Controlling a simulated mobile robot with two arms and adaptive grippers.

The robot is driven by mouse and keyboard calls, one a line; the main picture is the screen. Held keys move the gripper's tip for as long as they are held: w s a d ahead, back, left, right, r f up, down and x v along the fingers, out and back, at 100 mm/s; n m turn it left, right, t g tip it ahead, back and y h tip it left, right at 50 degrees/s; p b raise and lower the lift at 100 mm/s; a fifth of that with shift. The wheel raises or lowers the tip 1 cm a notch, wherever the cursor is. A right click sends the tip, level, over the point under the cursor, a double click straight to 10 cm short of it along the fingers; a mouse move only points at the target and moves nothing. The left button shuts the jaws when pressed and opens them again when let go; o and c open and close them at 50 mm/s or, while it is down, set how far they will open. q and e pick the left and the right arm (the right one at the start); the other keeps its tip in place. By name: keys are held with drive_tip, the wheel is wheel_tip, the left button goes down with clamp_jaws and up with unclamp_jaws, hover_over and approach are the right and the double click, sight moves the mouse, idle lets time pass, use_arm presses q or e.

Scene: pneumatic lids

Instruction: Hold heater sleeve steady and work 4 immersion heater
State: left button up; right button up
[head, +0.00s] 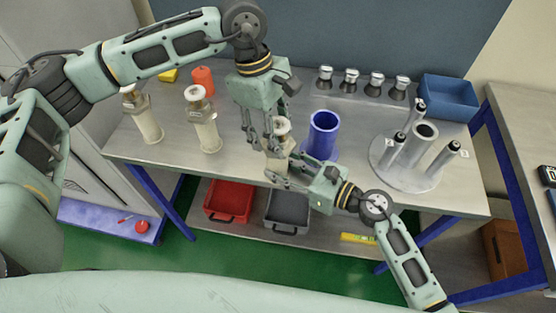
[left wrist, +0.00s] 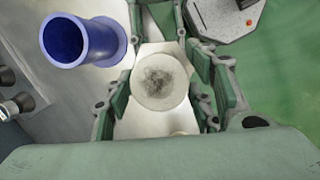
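A cream cylinder with a round cap (head: 281,126) stands on the bench between my grippers, part hidden. In the left wrist view its round top (left wrist: 161,82), with a rough grey centre, lies between my left fingers. My left gripper (head: 261,143) reaches down from above and its fingers look spread, with small gaps beside the top. My right gripper (head: 284,170) comes in low from the right, its fingers closed on either side of the cylinder's body; the contact is small.
A blue open cylinder (head: 322,135) stands close right of my grippers. Two more cream cylinders (head: 205,125) (head: 146,120) stand left. Metal-lidded jars (head: 350,78) and a blue bin (head: 449,96) are at the back. Red (head: 228,202) and grey (head: 287,209) crates sit on the lower shelf.

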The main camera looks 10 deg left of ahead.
sight(276, 122)
use_arm(q)
drive_tip(key=shift+s+f, duration=0.2)
drive_tip(key=c, duration=0.5)
use_arm(e)
drive_tip(key=shift+s+f, duration=0.25)
drive_tip(key=shift+f, duration=0.2)
use_arm(q)
drive_tip(key=shift+r, duration=0.2)
drive_tip(key=shift+w+r, duration=0.15)
drive_tip(key=shift+r, duration=0.1)
drive_tip(key=shift+d+v, duration=0.15)
drive_tip(key=shift+v, duration=0.65)
drive_tip(key=shift+d+v, duration=0.2)
drive_tip(key=shift+v, duration=0.55)
drive_tip(key=shift+c, duration=0.2)
use_arm(e)
drive_tip(key=shift+w, duration=0.1)
use_arm(q)
drive_tip(key=shift+r, duration=0.45)
drive_tip(key=shift+r, duration=0.75)
drive_tip(key=shift+r, duration=0.35)
